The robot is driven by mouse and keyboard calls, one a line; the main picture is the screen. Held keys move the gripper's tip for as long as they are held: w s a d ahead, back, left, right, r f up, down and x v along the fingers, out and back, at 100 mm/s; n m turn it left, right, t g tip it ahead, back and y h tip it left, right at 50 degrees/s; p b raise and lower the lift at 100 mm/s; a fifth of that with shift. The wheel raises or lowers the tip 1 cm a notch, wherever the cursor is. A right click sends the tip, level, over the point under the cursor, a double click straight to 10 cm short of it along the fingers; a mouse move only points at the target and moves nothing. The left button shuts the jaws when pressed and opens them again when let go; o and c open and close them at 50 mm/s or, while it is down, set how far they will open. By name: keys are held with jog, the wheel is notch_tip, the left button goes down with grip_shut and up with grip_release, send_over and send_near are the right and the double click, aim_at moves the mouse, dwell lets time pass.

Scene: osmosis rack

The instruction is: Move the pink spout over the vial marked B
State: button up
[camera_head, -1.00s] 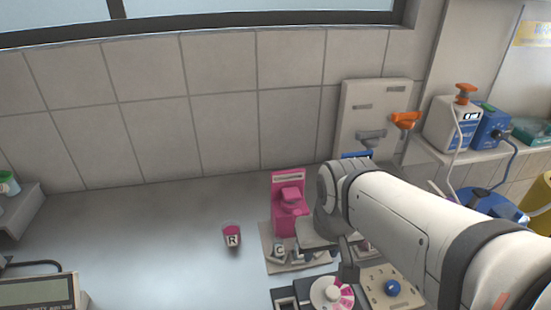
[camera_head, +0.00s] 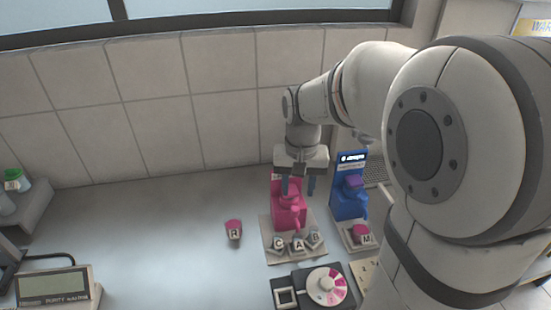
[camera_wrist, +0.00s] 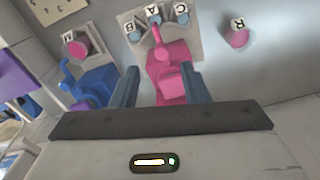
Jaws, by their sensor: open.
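The pink dispenser (camera_head: 289,213) stands on a pale base plate (camera_head: 269,226) near the back wall. Its pink spout (camera_head: 298,223) points forward, toward the middle vial A (camera_head: 297,243). In the wrist view the spout (camera_wrist: 157,32) also points at vial A (camera_wrist: 154,15). Vial B (camera_head: 314,237) stands to the right of A and vial C (camera_head: 278,243) to the left. In the wrist view B (camera_wrist: 131,26) is on the left. My gripper (camera_head: 298,191) is open, pointing down, with its fingers on either side of the pink dispenser's upper part; contact cannot be told.
A blue dispenser (camera_head: 348,200) stands close on the right, with vial M (camera_head: 362,234) before it. Vial R (camera_head: 233,231) stands alone on the left. A device with a pink and white dial (camera_head: 326,286) is in front. The counter at left is mostly clear.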

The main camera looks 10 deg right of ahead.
aim_at(296, 208)
jog(key=shift+w, duration=0.4)
jog(key=shift+w+f, duration=0.1)
jog(key=shift+f, duration=0.25)
notch_tip(296, 208, down, 7)
jog(key=shift+f+p, duration=0.1)
jog(key=shift+p, duration=0.2)
grip_shut()
